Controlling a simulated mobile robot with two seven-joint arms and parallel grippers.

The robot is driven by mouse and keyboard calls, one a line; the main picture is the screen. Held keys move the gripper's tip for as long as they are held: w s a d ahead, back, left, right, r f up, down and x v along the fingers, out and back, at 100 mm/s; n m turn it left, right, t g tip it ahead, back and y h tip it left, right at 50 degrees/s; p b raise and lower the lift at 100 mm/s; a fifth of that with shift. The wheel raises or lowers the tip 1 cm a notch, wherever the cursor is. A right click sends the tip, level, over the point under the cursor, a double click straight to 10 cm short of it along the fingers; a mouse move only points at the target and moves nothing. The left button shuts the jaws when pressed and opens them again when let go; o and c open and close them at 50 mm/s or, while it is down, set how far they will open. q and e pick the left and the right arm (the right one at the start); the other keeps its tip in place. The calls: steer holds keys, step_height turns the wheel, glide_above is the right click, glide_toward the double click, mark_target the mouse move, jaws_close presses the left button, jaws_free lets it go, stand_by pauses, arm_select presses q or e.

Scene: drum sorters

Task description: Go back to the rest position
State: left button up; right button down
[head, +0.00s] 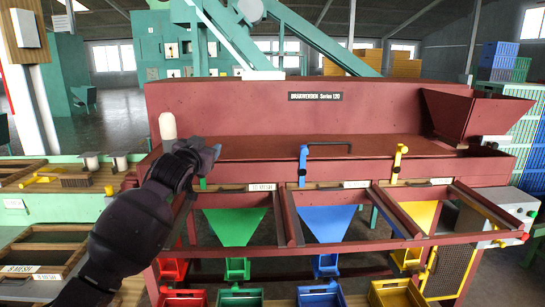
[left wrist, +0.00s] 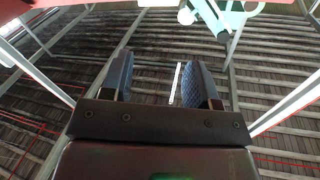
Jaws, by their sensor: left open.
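My left gripper (head: 206,156) is in front of the left part of the dark red drum sorter (head: 300,110) in the head view. My left arm comes up to it from the lower left. In the left wrist view, the two fingers of the left gripper (left wrist: 161,82) stand apart with nothing between them. That view looks up at the roof. A cream rounded knob (head: 167,126) shows just above the gripper; the arm hides what is below it. My right gripper is in neither view.
The sorter has green (head: 235,225), blue (head: 326,222) and yellow (head: 418,214) chutes over small bins. A blue lever (head: 303,166) and a yellow lever (head: 398,163) stand along its front. Wooden-framed sieves (head: 40,245) lie at left.

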arm_select(q)
steer(key=s+a+f+g, duration=0.1)
steer(key=s+a+f, duration=0.1)
steer(key=s+f, duration=0.9)
steer(key=s+a+f, duration=0.2)
steer(key=s+f, duration=0.6)
steer(key=f, duration=0.6)
steer(key=s+a+f+n+g+y, duration=0.1)
steer(key=s+a+f+n+g, duration=0.1)
steer(key=s+f, duration=0.8)
steer(key=s+a+f+n+g+y, duration=0.2)
steer(key=s+f, duration=0.8)
steer(key=s, duration=0.7)
steer(key=shift+a+f+g, duration=0.15)
steer(key=shift+a+g, duration=0.45)
steer(key=shift+a, duration=0.15)
steer(key=shift+s, duration=0.1)
